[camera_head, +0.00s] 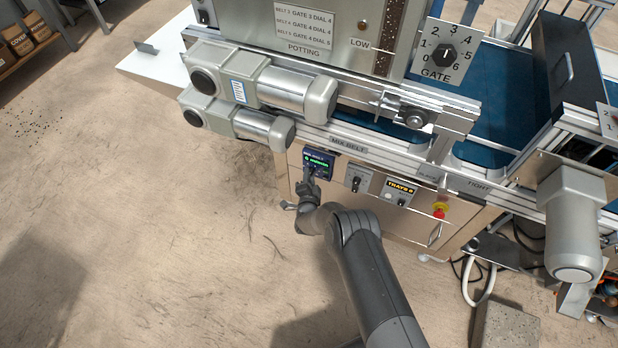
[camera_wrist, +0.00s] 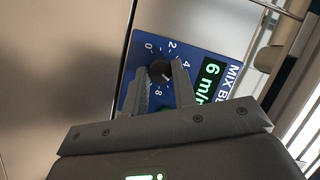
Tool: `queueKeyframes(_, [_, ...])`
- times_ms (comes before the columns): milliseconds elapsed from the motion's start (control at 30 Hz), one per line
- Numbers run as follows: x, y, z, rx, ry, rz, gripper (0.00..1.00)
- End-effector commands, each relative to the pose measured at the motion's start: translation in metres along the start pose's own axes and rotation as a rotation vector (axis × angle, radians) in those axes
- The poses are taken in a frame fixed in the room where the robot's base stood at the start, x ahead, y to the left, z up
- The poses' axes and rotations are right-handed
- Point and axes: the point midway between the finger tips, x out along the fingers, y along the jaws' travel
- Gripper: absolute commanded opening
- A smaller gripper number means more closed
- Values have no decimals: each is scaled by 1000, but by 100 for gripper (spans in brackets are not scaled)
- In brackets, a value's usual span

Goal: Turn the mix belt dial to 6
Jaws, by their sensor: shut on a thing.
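The mix belt dial (camera_wrist: 160,71) is a small dark round knob on a blue panel (camera_wrist: 208,46) marked 0, 2, 4 and 8; the 6 mark is hidden behind a finger. The panel's display (camera_wrist: 210,78) reads 6 m/m in green, its end cut off by my gripper. In the head view, the same panel (camera_head: 318,160) sits on the machine's front under the MIX BELT label. My gripper (camera_head: 311,178) is at the panel, with its two fingers on either side of the knob, shut on it.
To the right are a switch panel (camera_head: 357,180), a TRAYS panel (camera_head: 400,190) and a red stop button (camera_head: 439,211). Motor housings (camera_head: 265,90) jut out above the panel. A GATE dial (camera_head: 443,53) is higher up.

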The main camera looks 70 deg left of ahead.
Motion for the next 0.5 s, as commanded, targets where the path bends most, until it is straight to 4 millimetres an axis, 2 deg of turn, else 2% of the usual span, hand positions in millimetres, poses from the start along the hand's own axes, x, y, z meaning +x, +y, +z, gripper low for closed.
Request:
queueKeyframes(400, [2,-1,-3,4,5,-4,2])
queueKeyframes(433, [2,-1,-3,4,5,-5,27])
queueKeyframes(500, [2,-1,-3,4,5,-4,33])
